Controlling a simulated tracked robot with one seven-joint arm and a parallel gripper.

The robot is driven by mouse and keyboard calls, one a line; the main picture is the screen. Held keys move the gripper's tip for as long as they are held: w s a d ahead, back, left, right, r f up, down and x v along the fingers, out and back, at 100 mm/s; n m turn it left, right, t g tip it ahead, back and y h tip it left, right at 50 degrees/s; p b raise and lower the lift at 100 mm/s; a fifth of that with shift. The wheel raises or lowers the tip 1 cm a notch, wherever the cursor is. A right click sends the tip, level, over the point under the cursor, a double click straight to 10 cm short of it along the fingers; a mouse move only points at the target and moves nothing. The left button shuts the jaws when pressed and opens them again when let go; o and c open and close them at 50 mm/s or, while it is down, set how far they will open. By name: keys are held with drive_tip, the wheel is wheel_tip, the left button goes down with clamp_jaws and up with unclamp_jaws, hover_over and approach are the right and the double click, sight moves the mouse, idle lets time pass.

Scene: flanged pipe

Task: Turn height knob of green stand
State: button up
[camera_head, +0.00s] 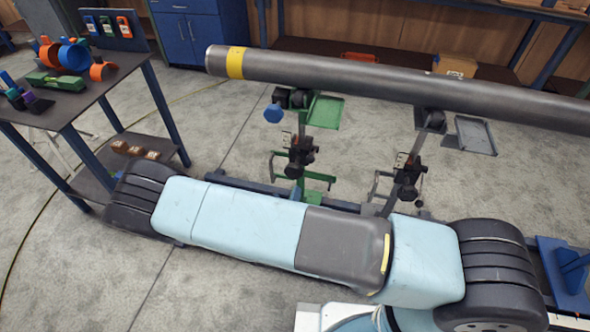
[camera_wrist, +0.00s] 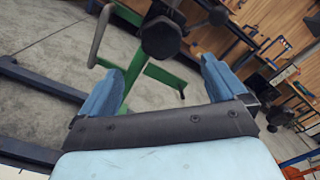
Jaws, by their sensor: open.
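The green stand (camera_head: 323,112) stands under the left part of the grey pipe (camera_head: 400,80) in the head view. It has a black knob (camera_head: 294,170) partway down its post and a blue knob (camera_head: 273,113) near its top. In the wrist view a black faceted knob (camera_wrist: 160,38) shows close up, with the stand's green legs (camera_wrist: 162,76) below it. My gripper (camera_wrist: 162,76) is open, its two blue fingers spread on either side below the knob in that picture. Nothing is held between them. I cannot tell whether the fingers touch the stand.
A second, grey stand (camera_head: 405,170) supports the pipe to the right. A grey bent bar (camera_wrist: 100,36) rises beside the knob in the wrist view. A table (camera_head: 85,100) with coloured parts stands at left. Blue cabinets (camera_head: 200,32) stand behind.

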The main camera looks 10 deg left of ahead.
sight(295, 168)
drive_tip(key=w+m, duration=0.3)
drive_tip(key=w, duration=0.1)
drive_tip(key=w+d+m, duration=0.1)
drive_tip(key=w+m, duration=0.2)
drive_tip(key=w, duration=0.2)
drive_tip(key=w+m, duration=0.3)
drive_tip(key=w, duration=0.1)
drive_tip(key=shift+w+d, duration=0.25)
drive_tip(key=shift+d, duration=0.15)
drive_tip(key=shift+c, duration=0.2)
drive_tip(key=c, duration=0.9)
